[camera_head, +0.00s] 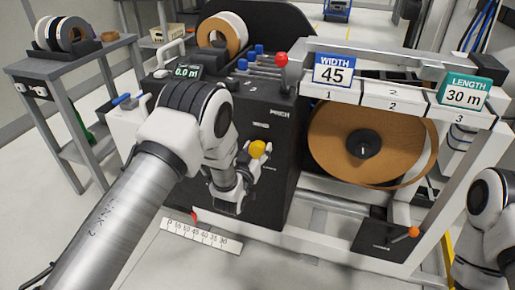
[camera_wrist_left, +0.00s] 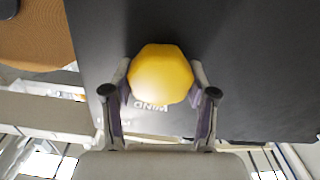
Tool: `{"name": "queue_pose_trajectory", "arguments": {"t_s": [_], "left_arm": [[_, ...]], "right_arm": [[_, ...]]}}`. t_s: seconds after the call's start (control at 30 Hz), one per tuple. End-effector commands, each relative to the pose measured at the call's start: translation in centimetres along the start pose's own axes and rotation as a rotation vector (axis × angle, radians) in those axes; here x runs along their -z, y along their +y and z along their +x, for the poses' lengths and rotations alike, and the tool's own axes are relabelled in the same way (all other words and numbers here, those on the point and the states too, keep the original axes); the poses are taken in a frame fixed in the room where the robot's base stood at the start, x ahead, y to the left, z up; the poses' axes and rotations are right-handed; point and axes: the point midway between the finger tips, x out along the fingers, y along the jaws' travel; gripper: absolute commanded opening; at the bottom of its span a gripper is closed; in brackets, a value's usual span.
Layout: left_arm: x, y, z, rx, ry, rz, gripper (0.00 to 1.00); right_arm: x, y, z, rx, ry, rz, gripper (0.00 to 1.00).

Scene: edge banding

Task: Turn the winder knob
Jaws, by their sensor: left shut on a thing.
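The winder knob (camera_head: 257,149) is a yellow rounded knob on the front of the dark machine panel, near the "WIND" label. In the left wrist view the knob (camera_wrist_left: 160,74) sits between the two fingers, with the label just below it. My left gripper (camera_head: 250,160) is at the knob, and it also shows in the left wrist view (camera_wrist_left: 160,95) with a finger on each side, shut on the knob. My right arm shows at the right edge of the head view, but its gripper is out of view.
A red-tipped lever (camera_head: 281,59) and blue-tipped levers (camera_head: 259,50) stand on top of the machine. A large brown roll (camera_head: 330,150) hangs to the right. An orange-tipped handle (camera_head: 413,232) is at lower right. A grey shelf (camera_head: 75,62) with rolls stands at left.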

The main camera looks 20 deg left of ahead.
Motion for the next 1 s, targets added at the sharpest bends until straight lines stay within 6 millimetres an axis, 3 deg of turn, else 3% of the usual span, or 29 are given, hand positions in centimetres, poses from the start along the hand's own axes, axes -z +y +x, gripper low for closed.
{"name": "queue_pose_trajectory", "arguments": {"t_s": [0.6,1.0], "left_arm": [[0.1,-0.2,0.0,0.000,0.001,-0.416,0.23],[0.0,-0.3,0.0,0.000,0.001,-0.488,0.23]], "right_arm": [[0.0,0.0,-1.7,0.000,0.000,0.000,0.54],[0.0,0.0,-1.9,0.000,0.000,0.000,0.54]]}}
